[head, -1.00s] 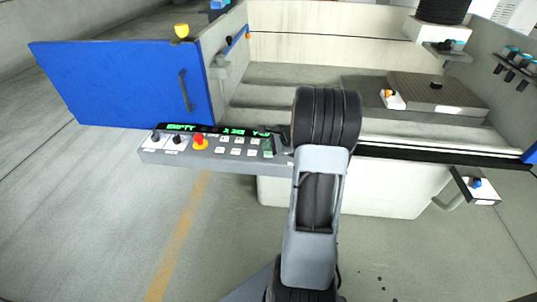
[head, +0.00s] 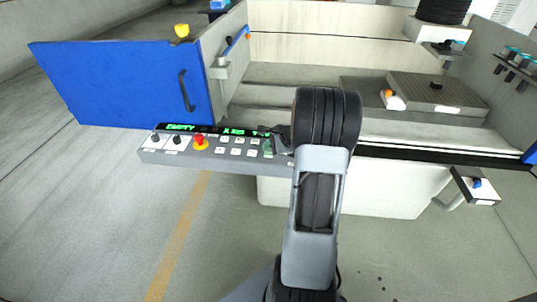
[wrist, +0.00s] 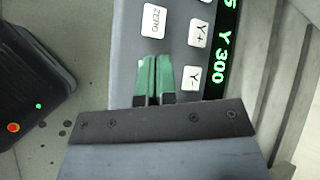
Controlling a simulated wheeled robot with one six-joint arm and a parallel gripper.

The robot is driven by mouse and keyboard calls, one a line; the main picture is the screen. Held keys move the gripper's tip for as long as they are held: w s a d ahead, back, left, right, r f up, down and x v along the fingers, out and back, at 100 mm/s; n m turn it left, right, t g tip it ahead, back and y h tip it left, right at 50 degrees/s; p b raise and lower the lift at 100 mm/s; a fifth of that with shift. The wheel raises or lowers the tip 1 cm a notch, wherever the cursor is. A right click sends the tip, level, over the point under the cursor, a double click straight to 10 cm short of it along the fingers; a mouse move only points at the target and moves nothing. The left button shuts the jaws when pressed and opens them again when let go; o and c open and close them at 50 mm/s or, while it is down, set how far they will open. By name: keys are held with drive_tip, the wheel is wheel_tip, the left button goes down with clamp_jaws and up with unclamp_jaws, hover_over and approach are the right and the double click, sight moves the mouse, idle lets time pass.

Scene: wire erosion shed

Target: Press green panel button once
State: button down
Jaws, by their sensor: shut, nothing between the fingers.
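The grey control panel (head: 212,160) carries white buttons, a red emergency stop on yellow and a lit green display. My gripper (wrist: 155,62) is shut and empty, with its green-coloured fingers side by side over the panel face in the wrist view. They lie beside the ZERO button (wrist: 154,20) and left of the Y- button (wrist: 191,77). In the head view my gripper (head: 268,149) shows as a small green patch at the panel's right part, partly behind my arm. I cannot pick out a separate green button; contact with the panel cannot be judged.
A blue door (head: 125,85) with a dark handle stands behind the panel. The machine's tank (head: 290,75) opens behind, with a grey block (head: 440,92) on the right. Floor in front is mostly clear.

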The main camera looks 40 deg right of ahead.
sight(269, 155)
drive_tip(key=shift+f, duration=0.15)
idle(0.3)
drive_tip(key=shift+f+b, duration=0.3)
drive_tip(key=shift+b, duration=0.25)
drive_tip(key=shift+f+b, duration=0.35)
idle(0.4)
drive_tip(key=shift+r, duration=0.1)
drive_tip(key=shift+r+p, duration=0.6)
drive_tip(key=shift+r, duration=0.1)
idle(0.3)
drive_tip(key=shift+r+p, duration=1.9)
drive_tip(key=shift+r, duration=0.65)
drive_tip(key=shift+f, duration=0.1)
